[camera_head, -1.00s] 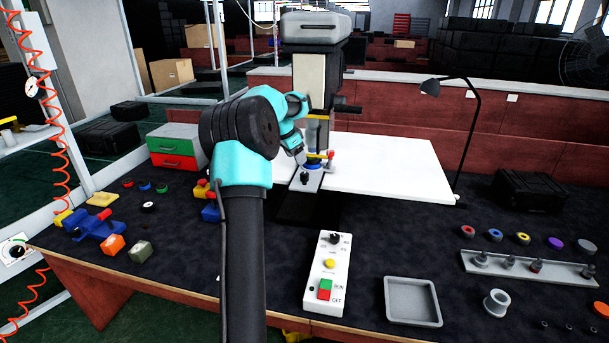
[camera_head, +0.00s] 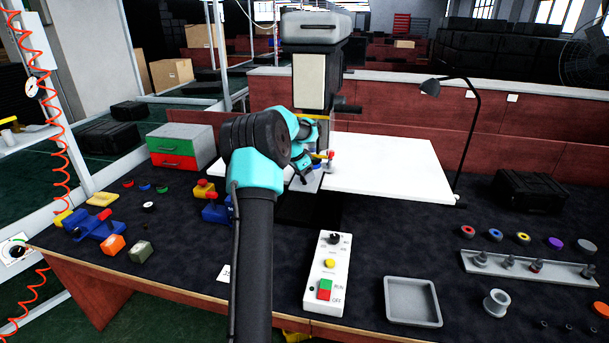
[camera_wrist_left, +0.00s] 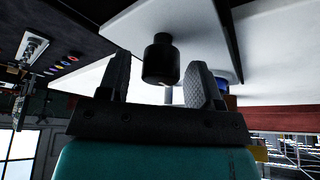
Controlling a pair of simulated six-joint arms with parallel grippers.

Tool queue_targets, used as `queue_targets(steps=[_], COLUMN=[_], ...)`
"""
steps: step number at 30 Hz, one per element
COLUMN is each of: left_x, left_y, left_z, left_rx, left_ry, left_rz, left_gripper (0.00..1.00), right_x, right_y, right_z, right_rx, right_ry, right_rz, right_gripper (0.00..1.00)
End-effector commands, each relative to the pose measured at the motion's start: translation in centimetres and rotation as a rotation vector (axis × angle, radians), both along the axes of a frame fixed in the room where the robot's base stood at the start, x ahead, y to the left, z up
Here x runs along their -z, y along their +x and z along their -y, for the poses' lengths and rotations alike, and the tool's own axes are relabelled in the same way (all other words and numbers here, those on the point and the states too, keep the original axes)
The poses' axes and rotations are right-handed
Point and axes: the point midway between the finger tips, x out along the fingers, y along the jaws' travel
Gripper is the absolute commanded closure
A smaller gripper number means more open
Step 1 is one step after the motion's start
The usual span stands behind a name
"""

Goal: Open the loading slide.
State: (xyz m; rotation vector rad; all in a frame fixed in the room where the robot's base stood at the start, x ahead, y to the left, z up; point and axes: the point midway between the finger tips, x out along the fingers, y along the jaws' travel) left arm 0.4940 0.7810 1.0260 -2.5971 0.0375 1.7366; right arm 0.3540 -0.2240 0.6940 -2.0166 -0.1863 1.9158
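The loading slide (camera_head: 312,184) is a small grey plate at the foot of the grey press (camera_head: 308,80), in front of the white table top. Its black knob (camera_wrist_left: 161,60) shows in the left wrist view; in the head view the gripper hides it. My left gripper (camera_head: 304,171) is low over the slide. In the left wrist view its two fingers (camera_wrist_left: 158,82) stand on either side of the knob, with narrow gaps showing, so it looks open around the knob and not closed on it. My right gripper is not in view.
A white control box (camera_head: 328,275) with knob and buttons stands in front of the press. A grey tray (camera_head: 412,302) is to its right. Blue and red-yellow fixtures (camera_head: 215,208) lie left of the slide. A black lamp (camera_head: 474,140) stands at the right.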

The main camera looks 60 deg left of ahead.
Motion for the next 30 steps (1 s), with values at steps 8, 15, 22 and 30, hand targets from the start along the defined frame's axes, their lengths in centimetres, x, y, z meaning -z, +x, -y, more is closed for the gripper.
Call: queue_targets(steps=[8,15,22,30], left_x=[0.0,0.0,-0.1,-0.1], left_y=[0.0,0.0,0.0,0.8], left_z=[0.0,0.0,0.0,1.5], left_rx=[0.0,0.0,0.0,0.021], left_ry=[0.0,0.0,0.0,0.0], left_rz=[0.0,0.0,0.0,0.0], left_gripper=[0.68,0.91,1.0,1.0], right_x=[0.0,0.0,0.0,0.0], right_y=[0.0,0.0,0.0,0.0], right_z=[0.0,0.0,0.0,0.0], right_rx=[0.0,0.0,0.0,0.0], right_ry=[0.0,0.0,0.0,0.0], right_rz=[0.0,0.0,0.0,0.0], right_gripper=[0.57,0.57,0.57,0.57])
